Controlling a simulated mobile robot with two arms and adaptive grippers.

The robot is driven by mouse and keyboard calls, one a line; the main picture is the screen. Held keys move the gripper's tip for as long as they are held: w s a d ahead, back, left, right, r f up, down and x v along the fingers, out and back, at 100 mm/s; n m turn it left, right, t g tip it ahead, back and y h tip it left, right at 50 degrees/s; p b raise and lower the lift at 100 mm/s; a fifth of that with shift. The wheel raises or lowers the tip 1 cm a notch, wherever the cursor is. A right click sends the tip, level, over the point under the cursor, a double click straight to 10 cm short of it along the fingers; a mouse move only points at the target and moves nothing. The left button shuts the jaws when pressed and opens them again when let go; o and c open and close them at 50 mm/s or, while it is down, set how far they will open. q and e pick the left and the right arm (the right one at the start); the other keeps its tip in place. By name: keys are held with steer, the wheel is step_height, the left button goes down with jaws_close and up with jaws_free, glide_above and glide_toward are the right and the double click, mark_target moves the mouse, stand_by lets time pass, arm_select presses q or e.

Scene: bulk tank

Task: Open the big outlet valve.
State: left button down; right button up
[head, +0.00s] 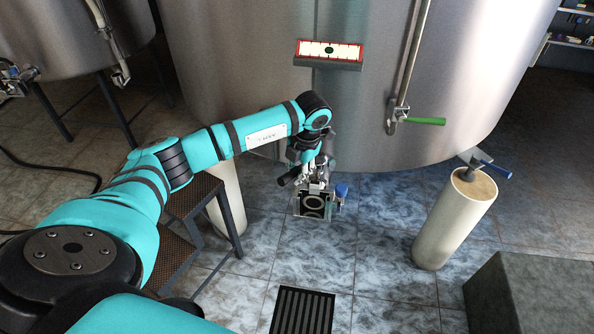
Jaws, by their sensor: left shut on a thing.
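The big outlet valve (314,205) is low at the front of the large steel tank (240,80), with a round ring facing up and a blue part (341,190) on its right. A dark handle (288,178) sticks out to its left. My left gripper (312,172) reaches down from above and is shut on the handle, right at the valve. The wrist and fingers overlap the valve, so the exact grip and the valve's inner position are hidden. My right gripper is not in view.
A vertical pipe with a green lever (425,121) runs down the tank front. A blue-handled valve (490,166) sits by a pale tank leg (445,225). A dark metal step (190,205) stands left, a grey block (530,295) right. A floor drain (302,311) lies in front.

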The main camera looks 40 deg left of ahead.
arm_select(q)
steer(key=shift+w+d+r+n, duration=0.15)
steer(key=shift+d+r+n, duration=0.05)
steer(key=shift+n, duration=0.1)
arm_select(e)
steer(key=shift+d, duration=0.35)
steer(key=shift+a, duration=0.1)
arm_select(q)
steer(key=c, duration=1.4)
jaws_free()
steer(key=o, duration=0.3)
steer(key=r, duration=0.4)
steer(key=d+r, duration=0.1)
steer(key=r, duration=0.2)
steer(key=d+r, duration=0.1)
steer(key=r, duration=0.3)
steer(key=shift+d+r, duration=0.2)
steer(key=shift+r, duration=0.1)
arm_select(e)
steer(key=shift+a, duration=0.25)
